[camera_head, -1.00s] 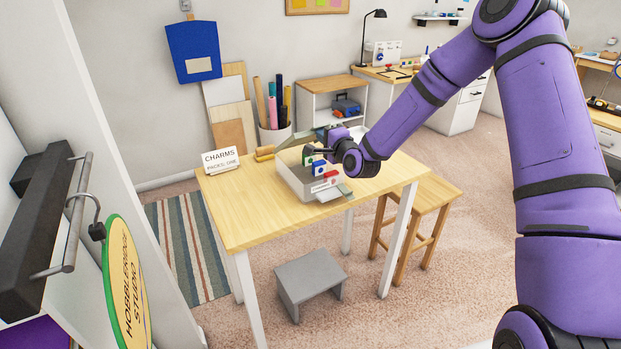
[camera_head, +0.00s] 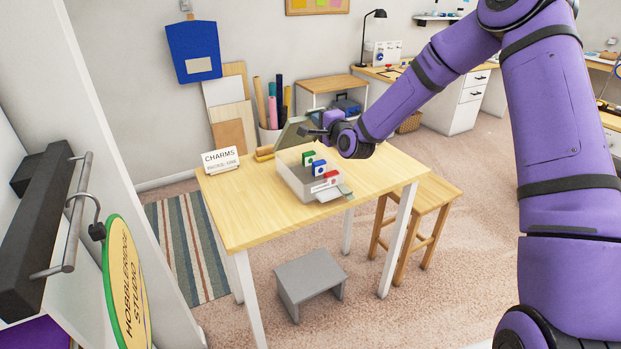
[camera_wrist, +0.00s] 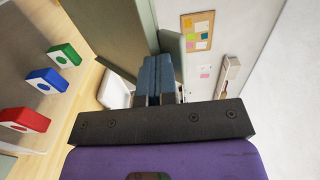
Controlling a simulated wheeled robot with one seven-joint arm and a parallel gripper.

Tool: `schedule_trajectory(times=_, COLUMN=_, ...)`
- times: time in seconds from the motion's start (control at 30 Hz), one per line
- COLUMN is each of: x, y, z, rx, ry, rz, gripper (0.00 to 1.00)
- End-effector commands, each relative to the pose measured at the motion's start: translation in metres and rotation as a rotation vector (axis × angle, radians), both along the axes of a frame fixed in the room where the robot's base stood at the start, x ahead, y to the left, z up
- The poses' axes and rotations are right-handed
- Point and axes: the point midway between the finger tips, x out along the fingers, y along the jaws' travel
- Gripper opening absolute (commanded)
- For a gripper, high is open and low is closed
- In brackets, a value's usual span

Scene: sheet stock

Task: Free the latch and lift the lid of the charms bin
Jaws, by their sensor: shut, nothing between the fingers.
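The charms bin (camera_head: 291,187) is a light grey box on the wooden table. Its grey-green lid (camera_head: 293,131) stands raised and steeply tilted at the back of the bin. The lid also shows at the upper left of the wrist view (camera_wrist: 105,28). A pale grey-green latch flap (camera_head: 335,193) sticks out low at the bin's front right. Green (camera_head: 308,157), blue (camera_head: 319,168) and red (camera_head: 331,177) blocks show at the opened bin. My gripper (camera_head: 310,131) is shut and empty beside the lid; its closed fingers show in the wrist view (camera_wrist: 158,78). I cannot tell whether they touch the lid.
A white CHARMS sign (camera_head: 220,160) stands on the table's left, with small wooden pieces (camera_head: 264,153) behind the bin. A stool (camera_head: 424,212) stands right of the table and a grey step (camera_head: 309,281) in front. The table's front left is clear.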

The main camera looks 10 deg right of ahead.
Motion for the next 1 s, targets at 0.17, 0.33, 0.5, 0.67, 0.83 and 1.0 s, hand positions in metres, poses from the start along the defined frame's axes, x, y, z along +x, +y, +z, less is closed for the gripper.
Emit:
schedule_trajectory(times=0.17, x=0.001, y=0.000, z=0.002, rx=0.000, ry=0.000, rz=0.000, gripper=0.00)
schedule_trajectory(times=0.33, x=0.001, y=0.000, z=0.002, rx=0.000, ry=-0.001, rz=0.000, gripper=0.00)
schedule_trajectory(times=0.5, x=0.004, y=0.001, z=0.004, rx=0.000, ry=-0.001, rz=0.000, gripper=0.00)
schedule_trajectory(times=0.67, x=0.011, y=0.003, z=0.008, rx=0.000, ry=-0.001, rz=0.000, gripper=0.00)
schedule_trajectory(times=0.83, x=0.018, y=0.006, z=0.013, rx=0.001, ry=-0.002, rz=0.000, gripper=0.00)
schedule_trajectory(times=1.0, x=0.024, y=0.008, z=0.017, rx=0.000, ry=0.000, rz=0.001, gripper=0.00)
